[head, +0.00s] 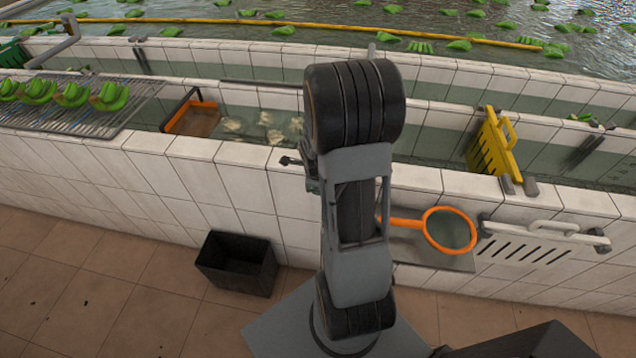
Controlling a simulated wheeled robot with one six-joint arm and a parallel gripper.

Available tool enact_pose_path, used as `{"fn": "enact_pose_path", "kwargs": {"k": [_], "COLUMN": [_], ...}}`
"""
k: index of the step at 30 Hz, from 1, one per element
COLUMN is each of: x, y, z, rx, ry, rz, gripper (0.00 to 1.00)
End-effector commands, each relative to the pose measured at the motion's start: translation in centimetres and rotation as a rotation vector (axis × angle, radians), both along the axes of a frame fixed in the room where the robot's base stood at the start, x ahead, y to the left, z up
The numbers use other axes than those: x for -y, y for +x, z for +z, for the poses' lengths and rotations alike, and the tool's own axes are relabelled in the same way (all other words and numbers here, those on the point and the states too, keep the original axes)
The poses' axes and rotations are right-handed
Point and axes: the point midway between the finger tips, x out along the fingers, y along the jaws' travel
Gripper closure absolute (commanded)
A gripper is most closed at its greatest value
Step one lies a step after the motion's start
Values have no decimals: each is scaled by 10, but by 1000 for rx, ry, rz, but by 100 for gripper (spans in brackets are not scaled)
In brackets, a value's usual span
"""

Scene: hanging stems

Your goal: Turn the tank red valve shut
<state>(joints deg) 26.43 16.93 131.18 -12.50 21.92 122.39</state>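No red valve can be made out in the head view; my arm covers the middle of the tank wall and may hide it. My arm stands upright in front of the tiled tank (230,180). A small dark piece (291,161) sticks out left of the arm at the tank rim. It may be part of my gripper, but its fingers cannot be made out and I cannot tell whether they are open or shut.
An orange hoop with a handle (449,230) is right of my arm, beside a white slotted rack (540,228). A black bin (237,263) stands on the floor. A yellow slotted panel (492,145) and an orange-edged scoop (193,118) are at the channel. Bananas (72,95) lie on a rack.

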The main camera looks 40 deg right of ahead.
Motion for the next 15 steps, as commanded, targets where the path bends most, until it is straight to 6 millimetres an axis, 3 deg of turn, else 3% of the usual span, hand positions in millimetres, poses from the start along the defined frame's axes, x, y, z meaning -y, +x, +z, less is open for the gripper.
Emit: {"fn": "enact_pose_path", "kwargs": {"k": [11, 12, 15], "x": [1, 1, 1], "y": [-4, -4, -4], "z": [-3, -3, -3], "rx": [-11, -12, -11], "ry": [1, 2, 1], "rz": [-3, -4, -4], "gripper": [100, 71, 61]}}
